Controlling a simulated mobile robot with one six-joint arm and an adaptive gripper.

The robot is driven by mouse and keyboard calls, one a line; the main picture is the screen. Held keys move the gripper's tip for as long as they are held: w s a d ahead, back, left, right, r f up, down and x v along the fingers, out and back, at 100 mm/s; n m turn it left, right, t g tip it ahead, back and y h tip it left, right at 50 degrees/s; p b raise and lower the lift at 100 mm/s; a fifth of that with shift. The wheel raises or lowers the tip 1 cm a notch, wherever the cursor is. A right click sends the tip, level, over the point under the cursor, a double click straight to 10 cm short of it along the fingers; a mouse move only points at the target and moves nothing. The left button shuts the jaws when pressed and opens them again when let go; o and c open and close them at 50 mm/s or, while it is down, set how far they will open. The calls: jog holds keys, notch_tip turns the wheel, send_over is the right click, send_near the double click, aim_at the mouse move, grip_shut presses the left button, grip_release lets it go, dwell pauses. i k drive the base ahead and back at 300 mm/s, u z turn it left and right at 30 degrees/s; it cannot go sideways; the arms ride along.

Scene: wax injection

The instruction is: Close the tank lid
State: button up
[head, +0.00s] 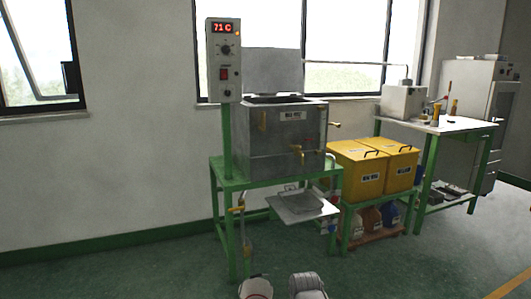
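The grey metal tank (275,145) stands on a green frame (228,178) in the middle of the head view. Its lid (272,68) is a flat grey panel standing upright at the back of the tank, so the tank's top is open. The tank's inside is mostly hidden at this angle. My gripper is not in view.
A control box (224,60) reading 71 C stands on a post at the tank's front left. Brass taps (297,150) and a tray (302,204) stick out in front. Yellow bins (358,170) and a white-topped table (440,124) stand to the right. Open floor lies at left.

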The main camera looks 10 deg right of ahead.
aim_at(266, 70)
jog(key=z, duration=0.1)
jog(key=i, duration=1)
jog(key=u, duration=0.05)
